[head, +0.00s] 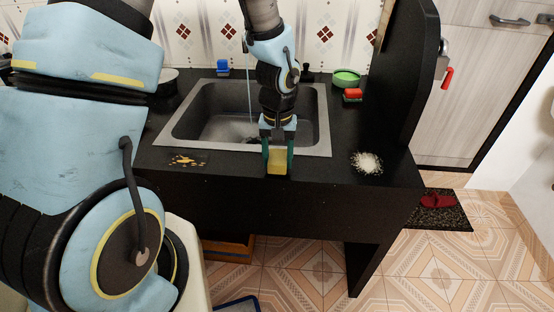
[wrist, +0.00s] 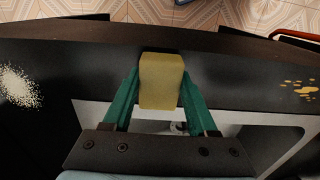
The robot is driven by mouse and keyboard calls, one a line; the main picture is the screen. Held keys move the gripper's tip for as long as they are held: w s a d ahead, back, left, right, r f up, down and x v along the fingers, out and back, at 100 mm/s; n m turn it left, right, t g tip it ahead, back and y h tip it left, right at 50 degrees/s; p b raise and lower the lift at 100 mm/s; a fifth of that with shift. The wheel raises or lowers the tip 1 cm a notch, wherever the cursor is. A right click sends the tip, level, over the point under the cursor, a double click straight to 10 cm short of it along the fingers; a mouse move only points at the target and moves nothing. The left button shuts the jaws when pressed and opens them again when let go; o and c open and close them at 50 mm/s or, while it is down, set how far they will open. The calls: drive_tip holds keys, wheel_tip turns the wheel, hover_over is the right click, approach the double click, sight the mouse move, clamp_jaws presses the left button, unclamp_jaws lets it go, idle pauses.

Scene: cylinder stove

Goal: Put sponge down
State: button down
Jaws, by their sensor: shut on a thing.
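My gripper (head: 278,164) is shut on a yellow sponge (head: 277,162) at the front rim of the sink, over the black counter (head: 225,164). In the wrist view the sponge (wrist: 161,80) sits upright between the two green fingers of my gripper (wrist: 160,90). It overlaps the counter strip between the sink and the front edge. I cannot tell whether its underside touches the counter.
The grey sink (head: 190,142) lies behind my gripper, with water running into it. A yellow-brown stain (head: 186,160) is to the left and a white crumb pile (head: 367,162) to the right. A green bowl (head: 346,78), a red sponge (head: 352,95) and a blue one (head: 223,68) stand farther back.

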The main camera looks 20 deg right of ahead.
sight(278, 158)
drive_tip(key=shift+f, duration=0.55)
drive_tip(key=shift+f, duration=0.1)
drive_tip(key=shift+f, duration=0.15)
drive_tip(key=shift+c, duration=1)
unclamp_jaws()
wheel_tip(278, 158, up, 12)
drive_tip(key=r+b, duration=0.1)
drive_tip(key=b, duration=0.1)
drive_tip(key=w+a+r+n+t, duration=0.1)
drive_tip(key=a+n, duration=0.2)
drive_tip(key=a, duration=2.2)
drive_tip(key=shift+w+r+n+t, duration=0.2)
drive_tip(key=shift+w+n+t, duration=0.1)
drive_tip(key=shift+w+n, duration=0.1)
